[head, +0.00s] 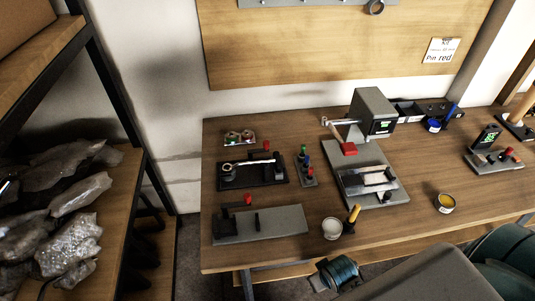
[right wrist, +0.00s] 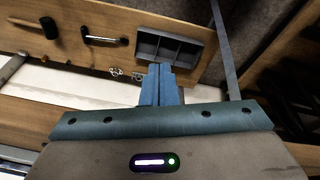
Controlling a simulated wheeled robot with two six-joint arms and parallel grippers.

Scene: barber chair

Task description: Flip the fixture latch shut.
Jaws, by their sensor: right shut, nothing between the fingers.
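A black-based fixture (head: 265,181) sits at the left of the bench, with a pale metal lever lying across it and a red knob at its right end. In front of it is a grey flat-plate fixture (head: 280,223) with a red-knobbed handle standing at its left. I cannot tell for sure which one carries the latch. My right gripper (right wrist: 157,84) shows in the right wrist view, its blue fingers shut together and empty. It points at a wooden wall board, apart from anything. My left gripper is not in view.
A grey press (head: 374,110) with a grey base stands mid-bench. Several coloured knobs stand between it and the fixtures. A white cup (head: 332,228) and a yellow-filled tin (head: 445,203) are near the front. A shelf with bags (head: 70,200) is at left. The wrist view shows a grey bin (right wrist: 165,50).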

